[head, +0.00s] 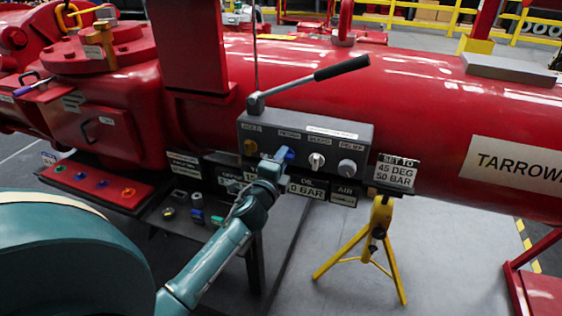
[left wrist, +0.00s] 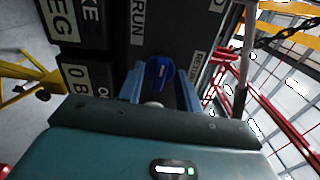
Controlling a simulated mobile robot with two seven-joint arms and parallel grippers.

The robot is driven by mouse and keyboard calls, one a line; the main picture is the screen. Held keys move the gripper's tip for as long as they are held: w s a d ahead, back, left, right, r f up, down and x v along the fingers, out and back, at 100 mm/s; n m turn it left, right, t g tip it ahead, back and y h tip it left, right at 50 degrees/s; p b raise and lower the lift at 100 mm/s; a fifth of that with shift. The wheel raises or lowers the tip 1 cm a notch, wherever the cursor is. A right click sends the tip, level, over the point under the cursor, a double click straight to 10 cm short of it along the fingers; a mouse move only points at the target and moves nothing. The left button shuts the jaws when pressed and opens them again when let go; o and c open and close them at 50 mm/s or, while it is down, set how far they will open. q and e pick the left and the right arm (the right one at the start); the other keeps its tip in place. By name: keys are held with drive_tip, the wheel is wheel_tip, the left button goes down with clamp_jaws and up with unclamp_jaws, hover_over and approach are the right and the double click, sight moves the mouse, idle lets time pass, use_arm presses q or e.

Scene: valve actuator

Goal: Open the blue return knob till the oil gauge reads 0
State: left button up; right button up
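The grey control box (head: 305,145) on the red actuator carries a row of knobs. The blue return knob (left wrist: 160,72) sits between the two fingers of my left gripper (left wrist: 160,88) in the left wrist view. The fingers stand apart on either side of the knob; contact is hard to tell. In the head view, my left gripper (head: 279,158) reaches the box from below and partly covers the blue knob (head: 288,153). The oil gauge (head: 306,190) below the box shows "0 BAR", partly near the gripper. My right gripper is out of view.
A yellow stand (head: 377,240) and a red button panel (head: 97,183) are below.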

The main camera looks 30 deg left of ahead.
use_arm(q)
drive_tip(key=b+v, duration=0.1)
drive_tip(key=v, duration=1.2)
drive_tip(key=shift+d, duration=0.1)
drive_tip(key=s+d+f+n+g+h+p, duration=0.3)
drive_tip(key=s+d+f+n+g+h, duration=0.4)
drive_tip(key=s+d+f+n, duration=0.6)
drive_tip(key=s+d+f, duration=0.1)
drive_tip(key=d+f, duration=0.1)
drive_tip(key=d, duration=0.3)
drive_tip(key=shift+s+f, duration=0.15)
drive_tip(key=shift+f, duration=0.2)
idle(0.4)
